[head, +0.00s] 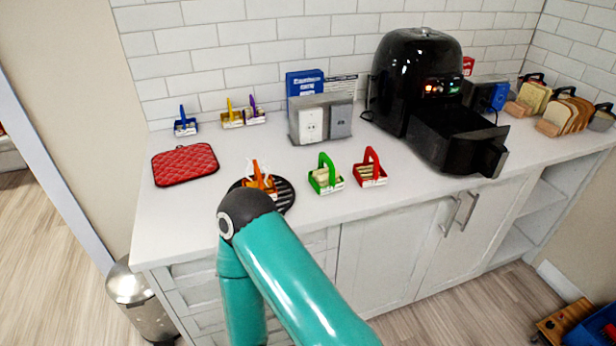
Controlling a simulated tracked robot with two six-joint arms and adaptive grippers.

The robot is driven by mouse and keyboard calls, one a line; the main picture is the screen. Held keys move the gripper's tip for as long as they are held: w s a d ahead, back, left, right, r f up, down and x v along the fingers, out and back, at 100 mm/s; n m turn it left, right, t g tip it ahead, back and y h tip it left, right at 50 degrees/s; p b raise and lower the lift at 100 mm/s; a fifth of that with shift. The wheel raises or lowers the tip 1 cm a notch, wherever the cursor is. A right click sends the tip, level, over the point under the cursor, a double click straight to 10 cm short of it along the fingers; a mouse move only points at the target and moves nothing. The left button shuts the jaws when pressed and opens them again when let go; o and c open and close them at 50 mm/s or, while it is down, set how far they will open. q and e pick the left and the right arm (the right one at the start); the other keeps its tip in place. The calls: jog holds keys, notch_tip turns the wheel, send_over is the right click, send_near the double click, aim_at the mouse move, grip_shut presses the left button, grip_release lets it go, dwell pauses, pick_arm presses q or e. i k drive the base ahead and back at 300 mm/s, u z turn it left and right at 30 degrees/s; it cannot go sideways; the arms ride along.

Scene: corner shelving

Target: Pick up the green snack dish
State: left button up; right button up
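The green snack dish (326,176) stands upright on the white counter (390,200). It is a small basket with a green arched handle and pale snacks inside. A similar red dish (370,168) stands just to its right, with a gap between them. An orange dish (259,179) sits to its left on a dark ribbed round plate (284,195), partly hidden behind my teal arm. That arm's bent joint is in front of the counter edge, left of the green dish. Neither gripper shows in the head view.
A black air fryer (415,80) with its drawer pulled out stands to the right. A red quilted mat (185,165) lies at the left. Blue, yellow and purple-handled dishes line the back wall. Counter in front of the green dish is clear.

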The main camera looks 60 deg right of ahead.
aim_at(323, 180)
jog(key=z, duration=0.05)
jog(key=k, duration=1.25)
jog(key=z, duration=0.8)
jog(key=i, duration=1)
jog(key=z, duration=0.05)
